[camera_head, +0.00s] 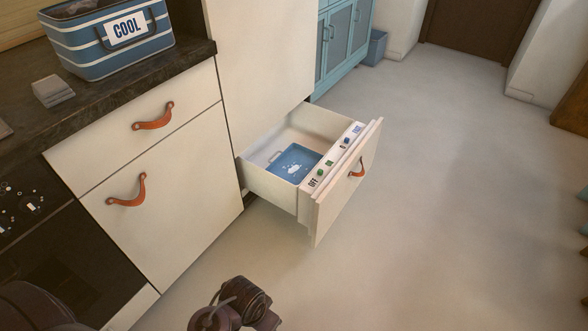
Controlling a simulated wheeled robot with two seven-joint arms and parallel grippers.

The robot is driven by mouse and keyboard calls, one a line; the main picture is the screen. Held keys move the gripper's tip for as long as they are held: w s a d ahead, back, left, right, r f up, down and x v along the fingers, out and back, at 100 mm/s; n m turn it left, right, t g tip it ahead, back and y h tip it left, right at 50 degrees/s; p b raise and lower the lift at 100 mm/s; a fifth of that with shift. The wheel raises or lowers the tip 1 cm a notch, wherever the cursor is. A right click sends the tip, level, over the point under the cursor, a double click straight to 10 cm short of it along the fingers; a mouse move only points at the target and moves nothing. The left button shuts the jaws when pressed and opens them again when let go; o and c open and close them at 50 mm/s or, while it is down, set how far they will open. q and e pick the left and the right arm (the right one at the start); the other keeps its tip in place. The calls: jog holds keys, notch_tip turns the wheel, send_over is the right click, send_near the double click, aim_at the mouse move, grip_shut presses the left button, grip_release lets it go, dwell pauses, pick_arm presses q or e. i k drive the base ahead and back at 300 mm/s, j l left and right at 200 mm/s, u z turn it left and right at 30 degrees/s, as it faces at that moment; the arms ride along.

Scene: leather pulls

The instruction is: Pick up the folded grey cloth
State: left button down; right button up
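The folded grey cloth (53,91) lies as a small stacked square on the dark countertop (100,92), at the left of the head view. It sits in front of a blue striped bin and nothing covers it. Dark parts of my own arms show at the bottom left and bottom centre, well below the cloth in the picture. No gripper fingers can be made out, and nothing of mine touches the cloth.
The blue bin marked COOL (108,45) stands behind the cloth. Below, a white drawer (341,185) is pulled out, with a blue tray (296,160) inside and small switches along its front. Leather pulls mark the cabinet fronts. The floor at right is clear.

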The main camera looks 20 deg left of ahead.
aim_at(51, 90)
jog(key=u, duration=1.9)
